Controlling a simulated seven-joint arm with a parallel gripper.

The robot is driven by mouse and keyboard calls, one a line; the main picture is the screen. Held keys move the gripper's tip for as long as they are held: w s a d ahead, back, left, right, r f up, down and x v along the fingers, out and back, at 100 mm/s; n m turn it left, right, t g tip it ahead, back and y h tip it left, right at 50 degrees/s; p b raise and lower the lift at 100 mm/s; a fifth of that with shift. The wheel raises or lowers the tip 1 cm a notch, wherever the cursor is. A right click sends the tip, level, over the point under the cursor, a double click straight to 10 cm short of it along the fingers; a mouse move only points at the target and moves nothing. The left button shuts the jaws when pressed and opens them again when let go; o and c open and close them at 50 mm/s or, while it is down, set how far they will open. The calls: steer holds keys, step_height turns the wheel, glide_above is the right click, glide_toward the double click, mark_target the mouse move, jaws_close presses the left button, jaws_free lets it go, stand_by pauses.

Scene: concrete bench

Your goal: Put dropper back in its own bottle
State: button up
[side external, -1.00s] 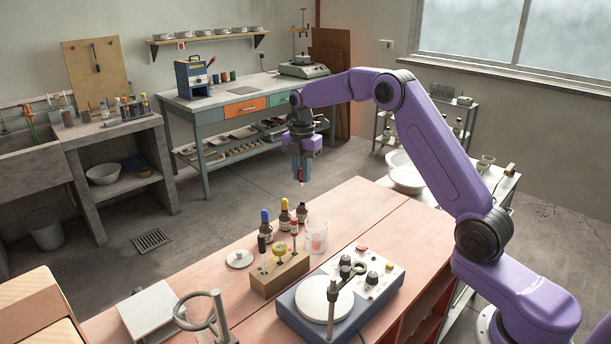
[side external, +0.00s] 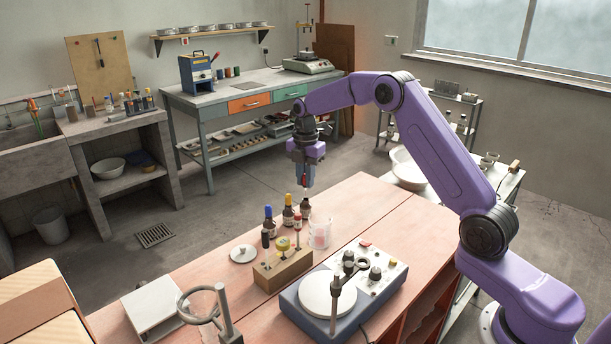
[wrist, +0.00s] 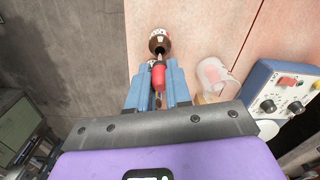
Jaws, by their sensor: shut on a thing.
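My gripper (side external: 305,185) is shut on a dropper with a red bulb (wrist: 158,76). It points down above a brown bottle (side external: 305,208) that shows no cap or bulb on top. In the wrist view the dropper's tip overlaps the mouth of this bottle (wrist: 159,38); in the side view the tip is near the bottle's top, and I cannot tell whether it is inside. Two similar brown bottles stand to its left, one with a yellow top (side external: 288,212) and one with a blue top (side external: 268,221).
A wooden rack (side external: 283,272) holding several upright tools stands in front of the bottles. A clear beaker (side external: 320,233) stands close to the right of the brown bottle. A hotplate-like device (side external: 345,292) and a ring stand (side external: 222,312) are nearer. The bench's far right is clear.

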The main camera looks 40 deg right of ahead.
steer(key=shift+f, duration=1.35)
stand_by(0.6)
steer(key=shift+f, duration=0.7)
steer(key=o, duration=1.1)
steer(key=shift+r, duration=0.15)
steer(key=shift+r, duration=3.35)
